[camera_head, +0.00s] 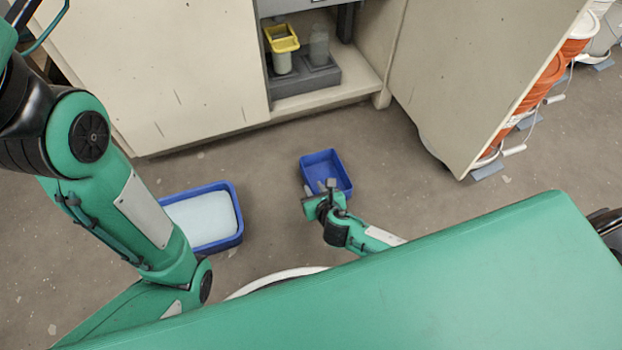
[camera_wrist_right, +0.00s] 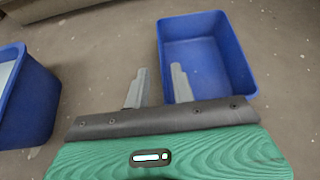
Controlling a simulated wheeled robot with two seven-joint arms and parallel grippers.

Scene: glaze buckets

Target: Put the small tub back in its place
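The small tub (camera_head: 326,157) is a blue, open, empty box standing upright on the floor in the head view. It also shows in the right wrist view (camera_wrist_right: 215,48), ahead of the fingers and right of centre. My right gripper (camera_head: 320,187) is at the tub's near side. Its two grey fingers (camera_wrist_right: 155,88) are apart with nothing held. In the wrist view the tub's near left wall lines up with the gap between them; I cannot tell whether they touch it. My left arm comes in from the left, but its gripper is not visible.
A larger blue tub (camera_head: 240,226) with pale contents stands to the left. An open cabinet behind holds a grey tray (camera_head: 305,87) with a yellow-rimmed container (camera_head: 282,45) and a clear bottle (camera_head: 319,45). Its open door (camera_head: 480,75) is at right, beside orange buckets (camera_head: 540,85).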

